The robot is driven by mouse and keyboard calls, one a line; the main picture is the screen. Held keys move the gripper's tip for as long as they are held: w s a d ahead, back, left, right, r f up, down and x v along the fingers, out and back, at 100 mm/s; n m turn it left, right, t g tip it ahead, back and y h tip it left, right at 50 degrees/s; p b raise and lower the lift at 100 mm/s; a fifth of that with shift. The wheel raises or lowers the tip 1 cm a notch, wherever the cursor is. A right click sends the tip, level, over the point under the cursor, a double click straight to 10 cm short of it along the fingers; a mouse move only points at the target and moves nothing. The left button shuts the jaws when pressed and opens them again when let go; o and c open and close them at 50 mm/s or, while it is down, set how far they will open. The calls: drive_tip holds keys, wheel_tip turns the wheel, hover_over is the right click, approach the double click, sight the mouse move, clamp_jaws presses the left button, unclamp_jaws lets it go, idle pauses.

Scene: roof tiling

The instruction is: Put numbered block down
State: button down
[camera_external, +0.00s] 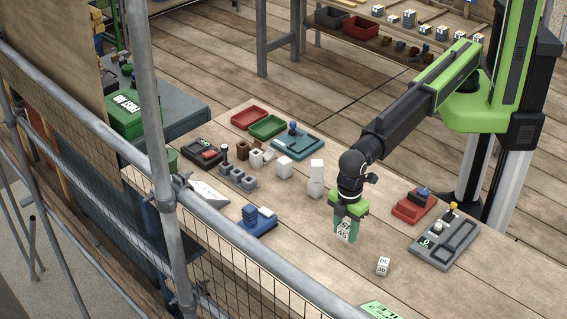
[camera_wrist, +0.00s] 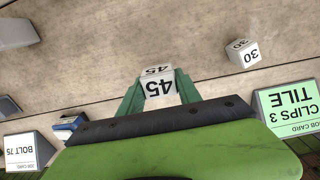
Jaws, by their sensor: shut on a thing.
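The white numbered block marked 45 (camera_external: 344,232) is between the green fingers of my gripper (camera_external: 346,224), low over the wooden bench. In the wrist view the block (camera_wrist: 159,87) sits between both fingertips of my gripper (camera_wrist: 160,92), with its number showing. I cannot tell whether its underside touches the bench. A second white block marked 30 (camera_external: 383,266) stands on the bench to the right of it and nearer the camera; it also shows in the wrist view (camera_wrist: 244,53).
White blocks (camera_external: 316,179) stand to the left of my gripper. A red fixture (camera_external: 413,208) and a grey tray (camera_external: 430,252) are to the right. A blue fixture (camera_external: 257,222) lies left, and a green job card (camera_external: 380,310) is at the front. Bare planks surround the held block.

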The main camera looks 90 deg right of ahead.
sight(345, 240)
drive_tip(key=shift+a+f+b, duration=0.1)
drive_tip(key=shift+f+b, duration=2.05)
drive_tip(key=shift+f, duration=0.05)
drive_tip(key=shift+r, duration=0.2)
drive_tip(key=shift+f, duration=0.1)
drive_tip(key=c, duration=0.8)
unclamp_jaws()
drive_tip(key=shift+c, duration=0.2)
wheel_tip(345, 240, up, 12)
drive_tip(key=p, duration=1.2)
drive_tip(key=shift+r+p, duration=0.25)
drive_tip(key=shift+p, duration=0.1)
drive_tip(key=shift+f, duration=0.1)
